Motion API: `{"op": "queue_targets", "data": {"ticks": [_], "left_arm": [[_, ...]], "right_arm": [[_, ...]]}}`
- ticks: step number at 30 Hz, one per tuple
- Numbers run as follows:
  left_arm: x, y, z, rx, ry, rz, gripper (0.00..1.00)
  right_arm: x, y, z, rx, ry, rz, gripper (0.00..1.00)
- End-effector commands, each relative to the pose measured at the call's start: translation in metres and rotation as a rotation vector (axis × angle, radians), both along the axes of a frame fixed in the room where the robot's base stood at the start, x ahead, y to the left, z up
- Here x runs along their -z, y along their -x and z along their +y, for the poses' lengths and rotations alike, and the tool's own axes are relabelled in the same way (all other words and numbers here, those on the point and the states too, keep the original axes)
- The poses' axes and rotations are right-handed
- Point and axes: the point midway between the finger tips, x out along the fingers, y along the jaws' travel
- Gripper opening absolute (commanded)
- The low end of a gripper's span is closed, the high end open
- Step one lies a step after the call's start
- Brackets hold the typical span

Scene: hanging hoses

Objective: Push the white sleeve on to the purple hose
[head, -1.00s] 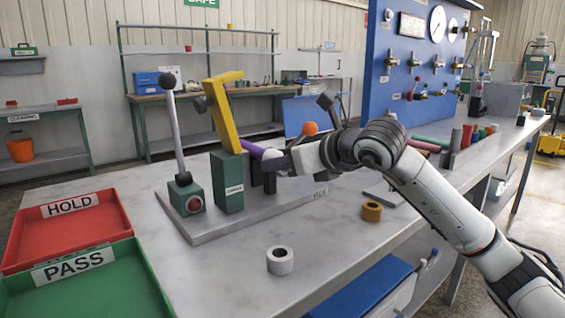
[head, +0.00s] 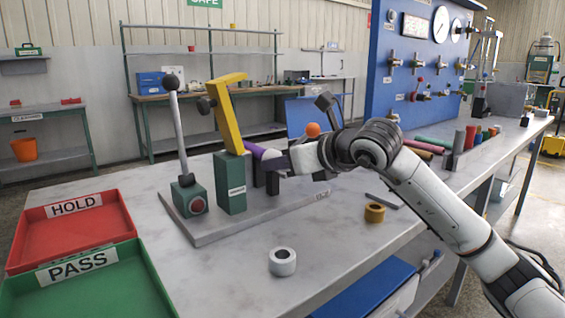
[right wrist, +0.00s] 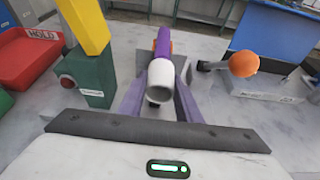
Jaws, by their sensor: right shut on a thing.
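The purple hose (head: 254,149) is held at the fixture behind the yellow lever, and its near end points toward my right gripper. It also shows in the right wrist view (right wrist: 158,38). The white sleeve (right wrist: 161,78) is at the near end of the hose, roughly in line with it. The two look in contact; how far the sleeve covers the hose I cannot tell. My right gripper (right wrist: 161,100) is shut on the sleeve, one finger on each side. In the head view the sleeve (head: 271,154) is partly hidden. My left gripper is not in view.
A yellow lever (head: 226,115) on a green block (head: 231,185) stands left of the hose. An orange ball knob (head: 313,130) is just right and behind. Red (head: 20,258) and green trays lie front left. Two rings, white (head: 282,262) and brown (head: 375,213), lie on the table.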

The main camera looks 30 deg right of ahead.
Motion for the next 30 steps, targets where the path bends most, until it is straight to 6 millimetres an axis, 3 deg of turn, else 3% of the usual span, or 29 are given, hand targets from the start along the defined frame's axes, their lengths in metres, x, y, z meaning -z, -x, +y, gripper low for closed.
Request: {"op": "queue_targets", "data": {"ticks": [14, 15, 19, 30], "left_arm": [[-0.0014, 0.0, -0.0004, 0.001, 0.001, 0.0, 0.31], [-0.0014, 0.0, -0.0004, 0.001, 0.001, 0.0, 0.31], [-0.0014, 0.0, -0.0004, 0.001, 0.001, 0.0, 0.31], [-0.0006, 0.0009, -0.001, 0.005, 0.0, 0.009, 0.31]], "right_arm": [[-0.0012, -0.0056, 0.0003, 0.0, -0.001, -0.004, 0.1], [-0.0011, -0.0057, 0.0002, 0.0, -0.001, -0.005, 0.33], [-0.0009, -0.0054, 0.0003, 0.0, -0.001, -0.003, 0.53], [0.0001, -0.0049, 0.0004, 0.0, 0.0, 0.0, 0.53]]}}
